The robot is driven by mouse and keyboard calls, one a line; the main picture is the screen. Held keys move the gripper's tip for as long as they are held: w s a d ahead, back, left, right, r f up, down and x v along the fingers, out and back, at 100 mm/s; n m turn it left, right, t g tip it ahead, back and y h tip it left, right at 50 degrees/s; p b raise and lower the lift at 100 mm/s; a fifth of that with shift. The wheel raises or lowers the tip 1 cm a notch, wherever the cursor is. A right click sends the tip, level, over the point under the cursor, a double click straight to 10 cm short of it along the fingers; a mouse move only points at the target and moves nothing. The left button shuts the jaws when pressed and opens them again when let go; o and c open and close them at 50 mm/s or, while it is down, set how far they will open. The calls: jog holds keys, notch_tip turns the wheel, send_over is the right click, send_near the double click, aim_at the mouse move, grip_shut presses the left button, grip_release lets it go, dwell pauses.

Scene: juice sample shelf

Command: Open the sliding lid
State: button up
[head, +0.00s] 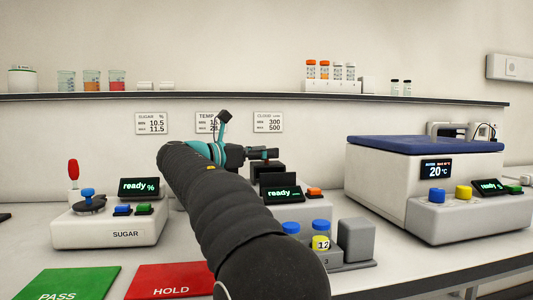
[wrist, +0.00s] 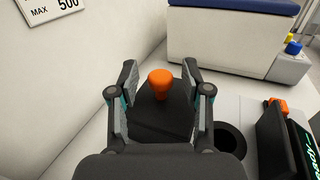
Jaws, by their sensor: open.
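The sliding lid is a black block (wrist: 157,118) with an orange knob (wrist: 160,88) on top, on the pale middle instrument. In the head view its dark top (head: 268,171) shows just below my gripper (head: 268,154). In the wrist view my gripper (wrist: 160,76) is open, with one finger on each side of the knob. I cannot tell whether either finger touches it. A round dark well (wrist: 231,139) lies uncovered to the right of the lid. In the head view my arm hides much of the instrument, and the knob cannot be made out.
The instrument's black display (head: 281,192) and orange button (head: 314,192) are close by. A rack (head: 352,265) with blue-capped vials stands in front. A blue-lidded bath (head: 380,180) is to the right, the sugar meter (head: 110,230) to the left. The wall is close behind.

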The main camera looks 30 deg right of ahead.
jog(key=s+a, duration=0.1)
jog(key=a, duration=1)
jog(key=shift+s, duration=0.15)
